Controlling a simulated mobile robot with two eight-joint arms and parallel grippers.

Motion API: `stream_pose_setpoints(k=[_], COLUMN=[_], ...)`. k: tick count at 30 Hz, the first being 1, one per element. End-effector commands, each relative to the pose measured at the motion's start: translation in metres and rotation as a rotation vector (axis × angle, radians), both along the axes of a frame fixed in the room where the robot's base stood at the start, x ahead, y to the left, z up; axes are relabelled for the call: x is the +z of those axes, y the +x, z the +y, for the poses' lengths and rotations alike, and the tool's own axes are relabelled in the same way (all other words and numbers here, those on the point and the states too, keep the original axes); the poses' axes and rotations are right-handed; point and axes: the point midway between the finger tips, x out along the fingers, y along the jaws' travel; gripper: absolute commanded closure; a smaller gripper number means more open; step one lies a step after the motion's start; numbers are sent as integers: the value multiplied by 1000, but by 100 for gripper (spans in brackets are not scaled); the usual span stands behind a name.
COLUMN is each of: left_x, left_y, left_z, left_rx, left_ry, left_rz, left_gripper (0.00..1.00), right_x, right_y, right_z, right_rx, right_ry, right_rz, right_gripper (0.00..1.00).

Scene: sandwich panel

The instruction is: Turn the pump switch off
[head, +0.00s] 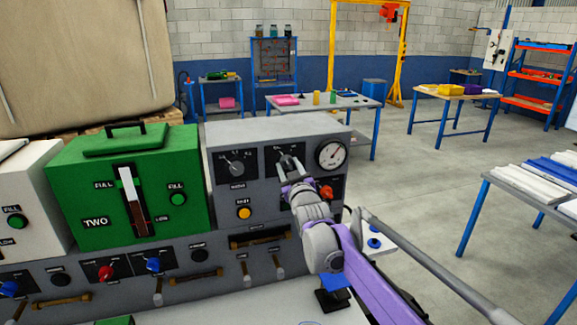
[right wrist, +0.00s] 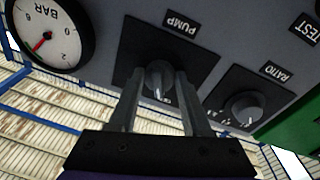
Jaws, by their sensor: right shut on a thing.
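The pump switch (right wrist: 158,78) is a dark grey knob on a black plate marked PUMP, on the grey panel (head: 225,168). The right wrist view shows it upside down, between the two fingers of my right gripper (right wrist: 160,92). The fingers are shut on the knob from both sides. In the head view my right gripper (head: 291,165) reaches the upper right of the panel and hides most of the knob. The knob's position marks are largely covered, so I cannot tell its setting. My left gripper is not in view.
A ratio knob (head: 236,163) sits left of the pump plate and a pressure gauge (head: 331,153) right of it. A red knob (head: 326,191) and an orange button (head: 244,213) are below. A green box (head: 80,190) stands to the left. Open floor lies to the right.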

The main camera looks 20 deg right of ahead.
Motion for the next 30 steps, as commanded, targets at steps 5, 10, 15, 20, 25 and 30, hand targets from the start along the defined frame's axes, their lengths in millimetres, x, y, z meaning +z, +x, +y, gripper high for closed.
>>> stream_pose_setpoints(k=[5,10,15,20,25,30], left_x=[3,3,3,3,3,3], left_y=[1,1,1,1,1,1], left_z=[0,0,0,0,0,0], left_rx=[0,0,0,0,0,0], left_ry=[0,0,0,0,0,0], left_rz=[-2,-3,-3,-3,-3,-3], left_gripper=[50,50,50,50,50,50], right_x=[0,0,-1,-1,-1,-1], right_y=[0,0,0,0,0,0], right_z=[-1,-1,-1,-1,-1,-1], right_rx=[-1,0,0,-1,-1,0], right_ry=[-64,-92,-101,-101,-100,-99], right_rz=[-1,-2,-2,-2,-3,-3], right_gripper=[100,100,100,100,39,22])
